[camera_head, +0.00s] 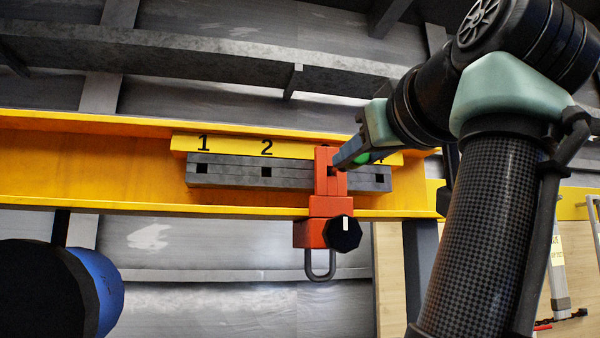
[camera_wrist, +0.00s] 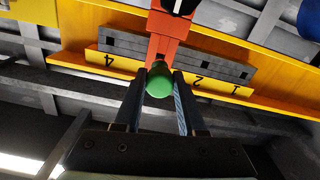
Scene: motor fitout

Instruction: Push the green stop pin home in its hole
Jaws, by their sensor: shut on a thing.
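The green stop pin shows as a round green head between my fingers in the wrist view (camera_wrist: 159,84). A small part of it also shows beside my fingers in the head view (camera_head: 361,159). My gripper (camera_head: 346,159) is shut on the pin, with its fingertips at the upper right of the red trolley's front plate (camera_head: 323,182). The pin's shank is hidden, so I cannot tell how deep it sits in a hole. The grey bar (camera_head: 225,170) behind the plate has square holes, with 1 and 2 open to view; the plate covers the place of number 3.
The yellow beam (camera_head: 90,160) runs across behind the bar. A black knob (camera_head: 342,234) and a grey shackle (camera_head: 320,266) hang below on the trolley. A blue and black drum-like thing (camera_head: 90,290) stands at lower left. Space in front of the beam's left part is clear.

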